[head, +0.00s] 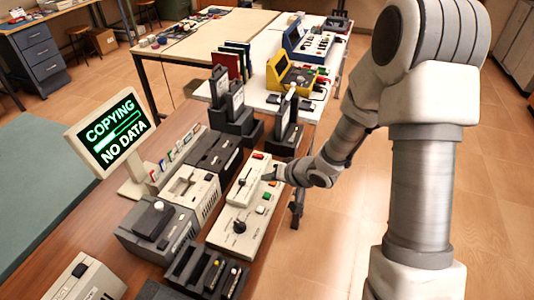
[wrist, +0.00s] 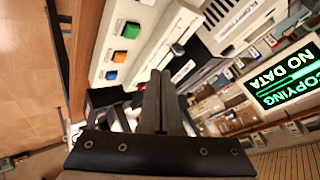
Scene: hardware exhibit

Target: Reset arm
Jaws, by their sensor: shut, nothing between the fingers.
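My arm reaches in from the right in the head view. My gripper (head: 268,174) is over the far end of a beige control box on the wooden table. In the wrist view my gripper (wrist: 160,75) has its two dark fingers together, with nothing between them. The control box (head: 225,222) carries a lever, a black knob (head: 239,227) and coloured buttons. I cannot tell whether the fingertips touch the box.
A monitor (head: 110,133) reads "COPYING NO DATA". Beige and black devices (head: 160,226) crowd the table left of the control box. Dark upright devices (head: 286,122) stand just behind my gripper. The floor (head: 325,245) right of the table is clear.

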